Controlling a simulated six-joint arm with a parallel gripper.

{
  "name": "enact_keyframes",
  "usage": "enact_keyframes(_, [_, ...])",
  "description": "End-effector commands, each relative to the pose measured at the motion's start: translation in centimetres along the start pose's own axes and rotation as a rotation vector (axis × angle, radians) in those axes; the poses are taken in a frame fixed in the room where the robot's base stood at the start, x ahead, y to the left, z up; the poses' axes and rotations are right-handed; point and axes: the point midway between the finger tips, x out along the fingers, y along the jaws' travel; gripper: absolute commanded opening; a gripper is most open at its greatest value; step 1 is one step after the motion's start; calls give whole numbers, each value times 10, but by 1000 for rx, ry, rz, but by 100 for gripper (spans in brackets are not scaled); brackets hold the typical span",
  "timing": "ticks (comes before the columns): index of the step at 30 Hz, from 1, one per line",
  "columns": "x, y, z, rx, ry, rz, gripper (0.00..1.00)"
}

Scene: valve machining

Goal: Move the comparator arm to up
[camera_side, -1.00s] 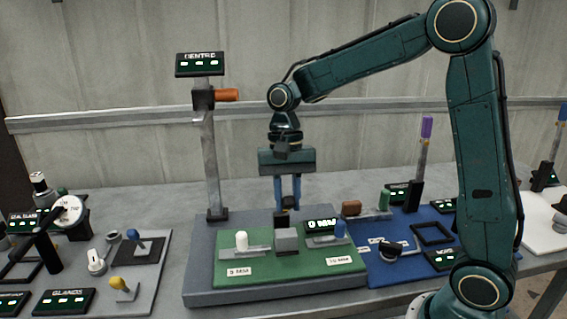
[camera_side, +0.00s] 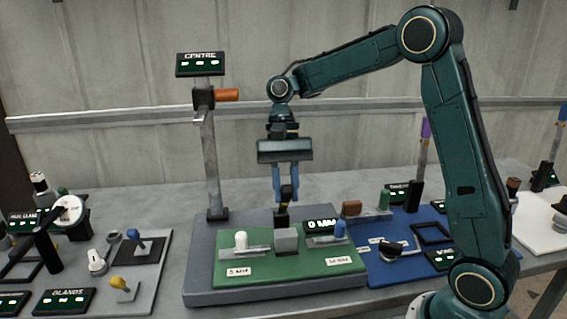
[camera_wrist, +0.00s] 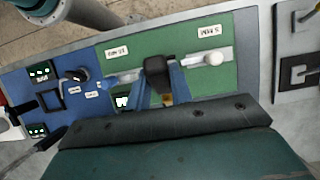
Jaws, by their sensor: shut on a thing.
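My gripper (camera_side: 287,195) points down over the back of the green plate (camera_side: 232,258). Its blue fingers are shut on a small dark piece with a yellowish mark (camera_side: 287,190), which I take to be the comparator arm; the fingers partly hide it. Below it a dark base (camera_side: 281,219) stands just behind a grey block (camera_side: 286,239). In the wrist view a dark block (camera_wrist: 158,70) shows between the blue fingers. A "0 MM" sign (camera_side: 322,226) stands to the right of the grey block.
A post with an orange handle (camera_side: 228,95) and a "CENTRE" sign (camera_side: 200,64) rises to the left of my gripper. A white knob (camera_side: 241,240) and a blue knob (camera_side: 340,230) flank the grey block. A blue board (camera_side: 400,270) lies right.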

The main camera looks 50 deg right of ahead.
Motion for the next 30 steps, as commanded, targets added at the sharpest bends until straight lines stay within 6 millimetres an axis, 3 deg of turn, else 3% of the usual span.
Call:
enact_keyframes(6, [-2,1,-2,1,6,-3,0])
enact_keyframes(7, [-2,1,-2,1,6,-2,27])
enact_keyframes(10, [-2,1,-2,2,6,-2,44])
enact_keyframes(30, [2,-1,2,3,24,-3,44])
